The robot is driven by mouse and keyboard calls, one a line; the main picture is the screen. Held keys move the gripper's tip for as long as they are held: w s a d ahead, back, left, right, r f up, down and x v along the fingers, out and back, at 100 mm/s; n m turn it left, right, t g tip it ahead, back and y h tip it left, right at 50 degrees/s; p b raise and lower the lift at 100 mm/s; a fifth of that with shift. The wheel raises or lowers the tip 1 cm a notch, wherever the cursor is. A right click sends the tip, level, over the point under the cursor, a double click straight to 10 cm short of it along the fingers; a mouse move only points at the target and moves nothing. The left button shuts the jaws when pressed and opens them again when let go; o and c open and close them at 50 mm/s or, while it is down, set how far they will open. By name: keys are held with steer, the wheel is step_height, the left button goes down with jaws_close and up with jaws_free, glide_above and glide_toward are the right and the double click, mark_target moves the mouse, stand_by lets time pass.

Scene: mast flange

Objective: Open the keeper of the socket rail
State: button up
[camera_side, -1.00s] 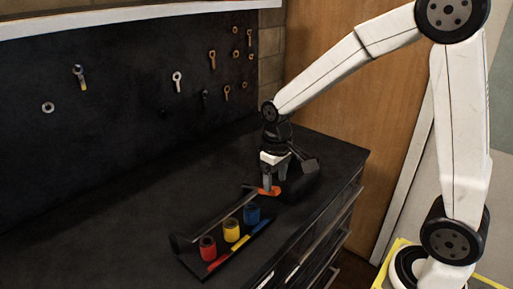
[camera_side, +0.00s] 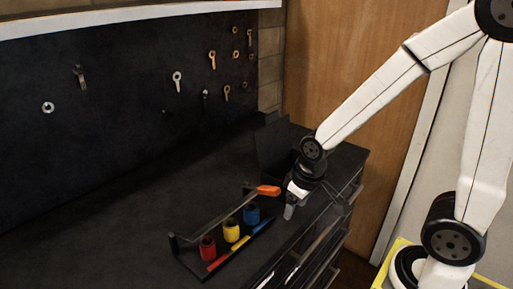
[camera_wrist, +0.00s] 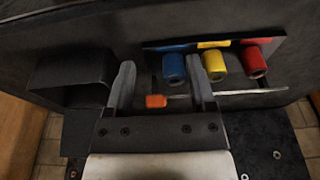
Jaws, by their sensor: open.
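The socket rail (camera_side: 190,262) lies on the dark worktop with a red socket (camera_side: 207,247), a yellow socket (camera_side: 231,230) and a blue socket (camera_side: 251,214) upright in a row. The keeper, a thin bar (camera_side: 214,218), runs along their wall side, clear of the socket tops. Its orange grip (camera_side: 268,190) is at the far end. My gripper (camera_side: 289,211) is open and empty, right of the grip and apart from it. In the wrist view, the orange grip (camera_wrist: 156,101) shows between the open fingers (camera_wrist: 160,75), lower down beyond them.
A black bin (camera_side: 272,142) stands at the back right of the worktop; it also shows in the wrist view (camera_wrist: 75,75). Wrenches (camera_side: 177,80) hang on the dark wall panel. The worktop left of the rail is clear.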

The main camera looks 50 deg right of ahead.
steer(key=shift+s+a+f, duration=0.1)
steer(key=shift+s+f, duration=0.2)
steer(key=shift+s, duration=0.3)
step_height(320, 180, up, 8)
steer(key=g, duration=0.2)
glide_above(271, 188)
steer(key=shift+f, duration=0.15)
steer(key=shift+f, duration=0.15)
steer(key=shift+f, duration=3.8)
jaws_close()
